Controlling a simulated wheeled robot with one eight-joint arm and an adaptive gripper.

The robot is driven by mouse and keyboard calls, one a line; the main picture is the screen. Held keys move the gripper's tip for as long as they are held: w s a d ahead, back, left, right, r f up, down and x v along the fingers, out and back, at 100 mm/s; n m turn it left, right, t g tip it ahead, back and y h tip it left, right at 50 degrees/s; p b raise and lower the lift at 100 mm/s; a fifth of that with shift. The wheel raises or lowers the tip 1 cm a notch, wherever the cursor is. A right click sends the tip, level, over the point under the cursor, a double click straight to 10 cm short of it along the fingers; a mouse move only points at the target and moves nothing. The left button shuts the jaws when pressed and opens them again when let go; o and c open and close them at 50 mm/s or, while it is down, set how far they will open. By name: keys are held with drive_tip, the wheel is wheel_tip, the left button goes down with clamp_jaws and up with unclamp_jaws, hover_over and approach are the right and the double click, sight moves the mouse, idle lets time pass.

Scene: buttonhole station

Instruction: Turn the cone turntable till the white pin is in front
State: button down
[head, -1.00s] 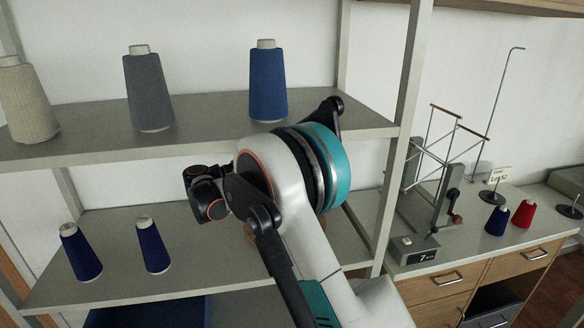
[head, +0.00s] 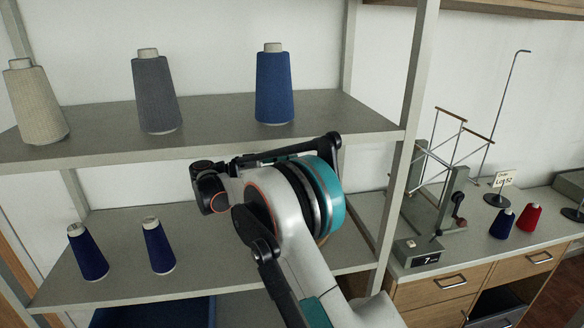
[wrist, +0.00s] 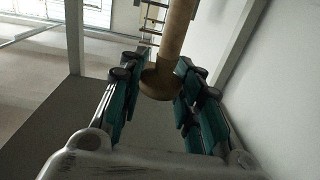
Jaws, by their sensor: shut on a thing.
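In the wrist view, my gripper (wrist: 157,78) has its two teal-and-black fingers on either side of a brown post with a wide rounded end (wrist: 160,84). The fingers are shut on this rounded end, and the post runs up out of the picture. I cannot tell from the view what the post belongs to. In the head view my own arm covers the middle of the shelves, and the fingers cannot be made out there. I cannot pick out the cone turntable or a white pin in either view.
The upper shelf (head: 205,132) holds a beige cone (head: 36,103), a grey cone (head: 156,93) and a blue cone (head: 274,87). Two dark blue cones (head: 88,254) stand on the lower shelf. A shelf post (head: 403,150) separates these from a bench with a winding frame (head: 435,200).

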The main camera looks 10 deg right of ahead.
drive_tip(key=shift+a, duration=0.1)
drive_tip(key=c, duration=1.2)
unclamp_jaws()
drive_tip(key=shift+a, duration=0.15)
drive_tip(key=a, duration=0.7)
drive_tip(key=shift+s+a, duration=0.15)
drive_tip(key=shift+s, duration=0.1)
